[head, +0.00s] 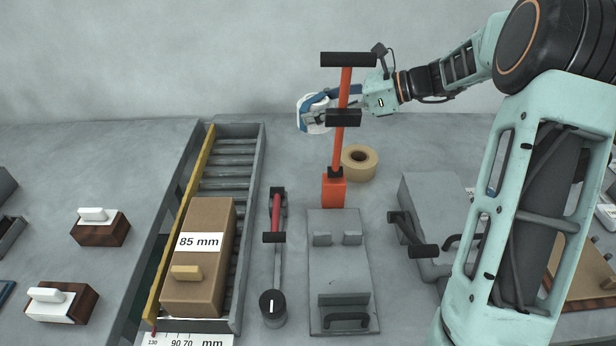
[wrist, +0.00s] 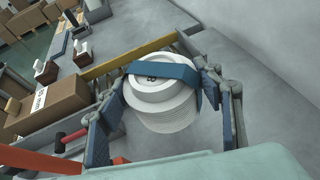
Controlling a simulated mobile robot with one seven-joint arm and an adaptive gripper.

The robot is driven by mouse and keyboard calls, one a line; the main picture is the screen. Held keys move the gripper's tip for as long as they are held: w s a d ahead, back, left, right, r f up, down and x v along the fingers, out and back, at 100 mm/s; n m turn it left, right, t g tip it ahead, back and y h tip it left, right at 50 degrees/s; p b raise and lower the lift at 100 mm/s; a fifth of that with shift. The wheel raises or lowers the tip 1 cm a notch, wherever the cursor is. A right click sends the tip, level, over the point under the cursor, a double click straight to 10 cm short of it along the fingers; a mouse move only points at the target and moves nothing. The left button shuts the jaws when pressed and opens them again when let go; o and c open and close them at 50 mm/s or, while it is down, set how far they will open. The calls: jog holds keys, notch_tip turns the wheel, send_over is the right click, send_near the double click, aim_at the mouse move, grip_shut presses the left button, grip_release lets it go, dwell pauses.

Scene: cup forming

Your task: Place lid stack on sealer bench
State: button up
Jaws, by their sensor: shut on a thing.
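The lid stack (wrist: 165,102) is a pile of white round lids with a blue band across its top. In the wrist view it sits between the two blue finger pads of my gripper (wrist: 150,95), which is shut on it. In the head view my gripper (head: 338,104) holds the lid stack (head: 311,117) in the air behind the orange lever post. The lever post hides part of the fingers. The grey bench (head: 400,155) lies below, and the stack looks clear of it. I cannot tell which part of it is the sealer bench.
The orange lever post (head: 340,150) rises in front of my gripper above a grey press (head: 340,255). A tape roll (head: 359,162) lies behind the press. A box marked 85 mm (head: 205,265) rests on the roller conveyor (head: 228,160). Bare bench shows behind the conveyor and press.

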aim_at(299, 126)
jog(key=f+n+g, duration=0.1)
jog(key=a+f+n+g, duration=0.1)
jog(key=f+n+g, duration=0.1)
jog(key=shift+s+a+f+g+b, duration=0.3)
jog(key=shift+s+a+g+b, duration=0.05)
jog(key=shift+s+a+g, duration=0.05)
jog(key=shift+s+f+n+g, duration=0.15)
jog(key=shift+f+n+g, duration=0.15)
jog(key=shift+f+n, duration=0.15)
notch_tip(299, 126, down, 10)
jog(key=shift+r+b, duration=0.1)
jog(key=shift+b, duration=0.95)
jog(key=shift+y, duration=0.3)
jog(key=o, duration=1.1)
jog(key=shift+f, duration=0.2)
jog(key=shift+r, duration=0.1)
